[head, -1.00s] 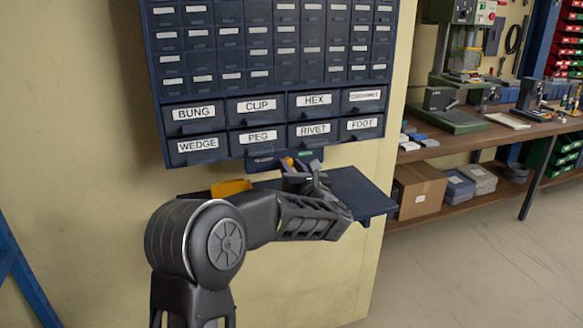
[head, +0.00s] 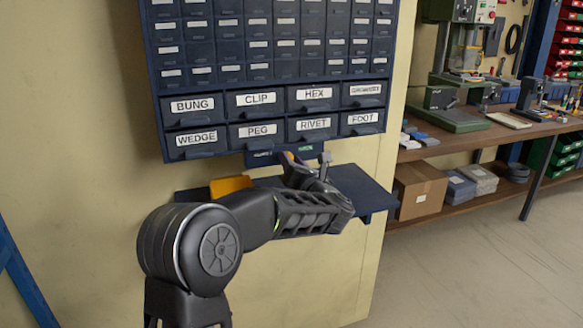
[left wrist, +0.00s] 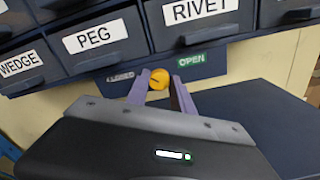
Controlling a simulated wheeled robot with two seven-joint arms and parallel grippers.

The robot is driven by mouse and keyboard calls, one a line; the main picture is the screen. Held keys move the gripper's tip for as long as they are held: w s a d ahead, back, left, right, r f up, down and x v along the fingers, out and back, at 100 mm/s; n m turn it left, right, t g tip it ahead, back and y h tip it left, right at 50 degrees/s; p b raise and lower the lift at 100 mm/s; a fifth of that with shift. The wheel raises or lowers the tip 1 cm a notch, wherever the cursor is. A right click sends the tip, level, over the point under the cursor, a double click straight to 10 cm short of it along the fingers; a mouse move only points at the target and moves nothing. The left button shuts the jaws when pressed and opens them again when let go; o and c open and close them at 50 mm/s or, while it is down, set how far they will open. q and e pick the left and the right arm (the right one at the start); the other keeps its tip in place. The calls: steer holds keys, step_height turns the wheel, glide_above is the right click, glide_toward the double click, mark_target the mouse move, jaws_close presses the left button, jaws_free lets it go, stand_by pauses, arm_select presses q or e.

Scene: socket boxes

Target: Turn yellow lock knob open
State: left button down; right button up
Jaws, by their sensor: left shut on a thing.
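The yellow lock knob (left wrist: 159,79) is small and round, with a dark mark across its face. It sits on a dark blue plate under the drawers, between a grey CLOSED label (left wrist: 120,76) on the left and a green OPEN label (left wrist: 191,60) on the right. My left gripper (left wrist: 160,84) is shut on the knob, its purple fingers on either side of it. My right gripper is not in view.
The dark blue drawer cabinet (head: 262,90) with labelled drawers is just above. A dark blue shelf (head: 368,196) juts out below, with an orange-yellow object (head: 230,185) at its left. A workbench (head: 475,138) stands at the right; the floor before it is clear.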

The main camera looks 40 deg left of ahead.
arm_select(q)
steer(key=m+p, duration=0.2)
steer(key=m, duration=0.5)
steer(key=m+p, duration=0.1)
steer(key=m, duration=0.7)
steer(key=m+p, duration=0.2)
steer(key=m, duration=0.5)
steer(key=shift+d+f+p, duration=0.1)
steer(key=shift+f+p, duration=0.2)
steer(key=shift+p, duration=0.05)
steer(key=shift+m, duration=0.4)
steer(key=c, duration=1.1)
jaws_free()
